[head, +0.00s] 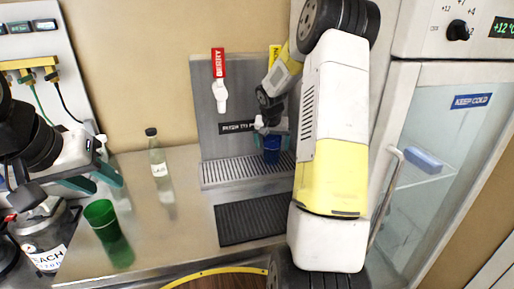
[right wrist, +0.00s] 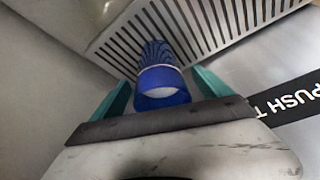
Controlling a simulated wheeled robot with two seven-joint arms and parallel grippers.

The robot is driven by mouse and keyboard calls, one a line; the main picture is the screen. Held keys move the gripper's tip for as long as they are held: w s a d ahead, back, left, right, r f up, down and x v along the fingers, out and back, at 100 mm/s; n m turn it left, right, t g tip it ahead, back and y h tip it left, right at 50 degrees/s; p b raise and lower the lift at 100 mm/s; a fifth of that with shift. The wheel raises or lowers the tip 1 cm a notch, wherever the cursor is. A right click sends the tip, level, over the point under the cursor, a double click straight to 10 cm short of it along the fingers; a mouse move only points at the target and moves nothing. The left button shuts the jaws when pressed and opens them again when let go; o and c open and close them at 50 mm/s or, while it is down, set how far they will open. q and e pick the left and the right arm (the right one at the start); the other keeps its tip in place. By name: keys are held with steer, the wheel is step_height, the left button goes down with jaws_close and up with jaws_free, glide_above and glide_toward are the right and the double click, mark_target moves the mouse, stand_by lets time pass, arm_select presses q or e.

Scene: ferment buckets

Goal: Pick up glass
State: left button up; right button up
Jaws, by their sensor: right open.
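A blue glass (head: 271,156) stands on the drip grille of the dispenser in the head view. My right gripper (head: 271,138) is at the glass and partly hides it. In the right wrist view the blue ribbed glass (right wrist: 162,88) is between the two teal fingers of my right gripper (right wrist: 162,92), which are open with gaps beside it. Something pale shows inside its rim. A green glass (head: 108,232) is on the counter at the left. My left gripper (head: 94,181) is open and empty above and behind the green glass.
The dispenser (head: 210,120) has a red-handled tap (head: 219,75). A clear bottle (head: 158,160) stands left of it. A black ribbed mat (head: 240,222) lies in front. A glass-door fridge (head: 435,150) is at the right, a labelled jar (head: 42,240) at the left.

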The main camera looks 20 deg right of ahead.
steer(key=shift+x, duration=1.15)
steer(key=c, duration=1.7)
jaws_close()
steer(key=shift+r, duration=0.2)
